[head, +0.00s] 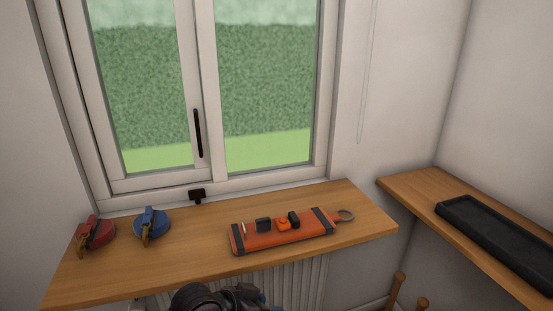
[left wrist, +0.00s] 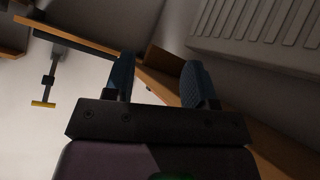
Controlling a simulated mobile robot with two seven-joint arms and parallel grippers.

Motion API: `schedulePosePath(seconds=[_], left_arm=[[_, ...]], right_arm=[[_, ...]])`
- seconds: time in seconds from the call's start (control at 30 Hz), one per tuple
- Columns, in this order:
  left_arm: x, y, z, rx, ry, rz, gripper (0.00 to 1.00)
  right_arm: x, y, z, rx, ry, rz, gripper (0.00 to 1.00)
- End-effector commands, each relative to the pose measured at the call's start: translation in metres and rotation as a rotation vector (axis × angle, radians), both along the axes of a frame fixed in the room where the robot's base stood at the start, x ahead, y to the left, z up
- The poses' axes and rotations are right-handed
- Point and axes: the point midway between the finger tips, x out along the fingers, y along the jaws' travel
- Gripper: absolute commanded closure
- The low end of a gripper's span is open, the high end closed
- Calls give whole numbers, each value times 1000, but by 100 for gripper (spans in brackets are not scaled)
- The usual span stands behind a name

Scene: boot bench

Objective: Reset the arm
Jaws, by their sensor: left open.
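My left gripper (left wrist: 160,85) shows in the left wrist view with its two blue fingers spread apart and nothing between them. Beyond the fingers are wooden edges and a pale surface. In the head view a dark part of my arm (head: 218,298) shows at the bottom middle, below the front edge of the wooden bench (head: 180,270). Its fingertips cannot be made out there. My right gripper is in neither view.
On the bench lie a red round item (head: 97,233), a blue round item (head: 151,223) and an orange board (head: 300,236) with small blocks on it. A side shelf (head: 415,185) at the right holds a black tray (head: 480,230). A ribbed radiator (head: 308,280) stands below the bench.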

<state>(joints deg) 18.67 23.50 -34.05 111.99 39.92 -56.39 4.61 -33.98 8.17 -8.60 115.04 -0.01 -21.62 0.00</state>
Motion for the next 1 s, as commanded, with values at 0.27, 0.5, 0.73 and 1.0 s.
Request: schedulePosePath(seconds=[0.27,0.5,0.73,1.0], left_arm=[[-21,57,-52,-52,-58,263,49],[-59,122,-97,-7,-115,482,49],[-118,190,-134,110,-166,661,49],[-179,243,-155,250,-205,767,49]], right_arm=[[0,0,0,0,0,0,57],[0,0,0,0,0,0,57],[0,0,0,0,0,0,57],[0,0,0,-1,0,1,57]])
